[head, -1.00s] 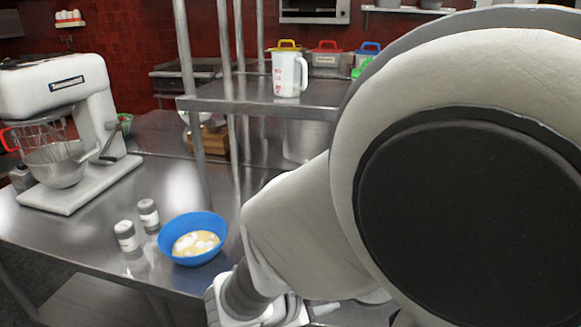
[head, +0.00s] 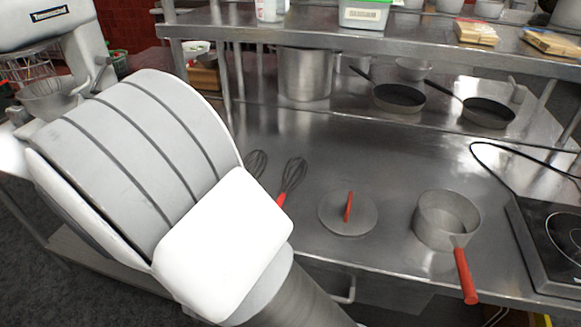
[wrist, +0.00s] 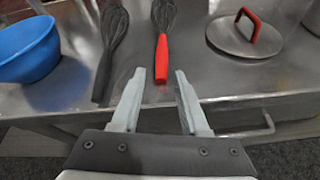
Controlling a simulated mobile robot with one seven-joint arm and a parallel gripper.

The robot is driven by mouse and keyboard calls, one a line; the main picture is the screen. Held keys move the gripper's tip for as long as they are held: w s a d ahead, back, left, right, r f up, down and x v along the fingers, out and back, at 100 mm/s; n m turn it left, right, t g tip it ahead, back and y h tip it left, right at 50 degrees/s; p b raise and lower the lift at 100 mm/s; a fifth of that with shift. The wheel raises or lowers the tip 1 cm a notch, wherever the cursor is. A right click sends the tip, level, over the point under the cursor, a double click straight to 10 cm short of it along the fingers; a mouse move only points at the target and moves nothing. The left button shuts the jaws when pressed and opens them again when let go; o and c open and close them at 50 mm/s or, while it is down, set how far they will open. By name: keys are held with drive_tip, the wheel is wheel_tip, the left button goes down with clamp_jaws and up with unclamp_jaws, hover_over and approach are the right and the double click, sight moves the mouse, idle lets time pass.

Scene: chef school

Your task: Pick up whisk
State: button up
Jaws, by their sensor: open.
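A whisk with a red handle (head: 293,177) lies on the steel table; in the wrist view its red handle (wrist: 162,60) points toward my gripper. A second whisk, with a dark handle (wrist: 105,72), lies to its left; its wire head (head: 256,162) shows in the head view, with the rest hidden behind my arm. My gripper (wrist: 160,78) is open and empty, its fingers apart at the table's front edge. The red handle's end lies just beyond and between the fingertips in the picture; I see no contact. In the head view my arm hides my gripper.
A blue bowl (wrist: 28,48) stands left of the whisks. A lid with a red handle (head: 348,214), a saucepan (head: 447,220) and a cooktop (head: 555,240) are to the right. A shelf (head: 360,38) spans above the table, with pans (head: 399,97) below it.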

approach(280, 202)
drive_tip(key=w+f, duration=0.2)
drive_tip(key=shift+w+f, duration=0.35)
drive_tip(key=shift+w, duration=0.05)
drive_tip(key=shift+d+r+x, duration=0.1)
drive_tip(key=shift+x, duration=1.25)
drive_tip(key=shift+d+r+x, duration=0.15)
drive_tip(key=shift+x, duration=1.2)
clamp_jaws()
